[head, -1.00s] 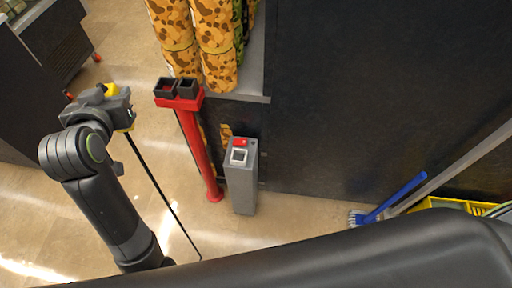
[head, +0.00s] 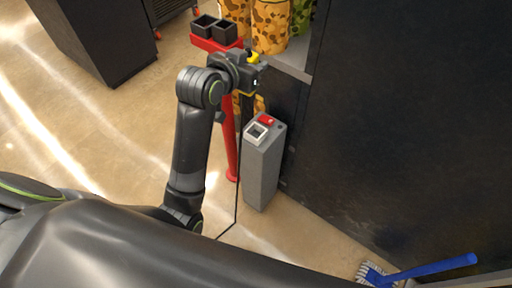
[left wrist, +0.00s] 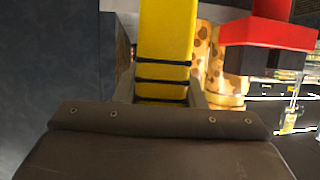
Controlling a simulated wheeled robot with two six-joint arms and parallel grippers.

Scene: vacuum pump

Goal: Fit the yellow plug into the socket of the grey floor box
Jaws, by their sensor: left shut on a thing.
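The yellow plug (left wrist: 166,45) stands large in the left wrist view, between the fingers of my left gripper. In the head view a bit of the yellow plug (head: 253,57) shows at the tip of my left gripper (head: 249,69), which is shut on it. A thin black cable hangs from there to the floor. The grey floor box (head: 263,168) stands upright below and slightly right of the gripper. Its top carries a pale square socket (head: 257,133) and a red part (head: 266,119). The plug is above the box and apart from it. My right gripper is not in view.
A red stand (head: 232,150) with two dark square cups (head: 213,27) is just behind my left gripper. Camouflage-patterned rolls (head: 270,25) stand on a shelf behind. A dark wall (head: 400,120) is at right. A blue-handled brush (head: 425,269) lies lower right.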

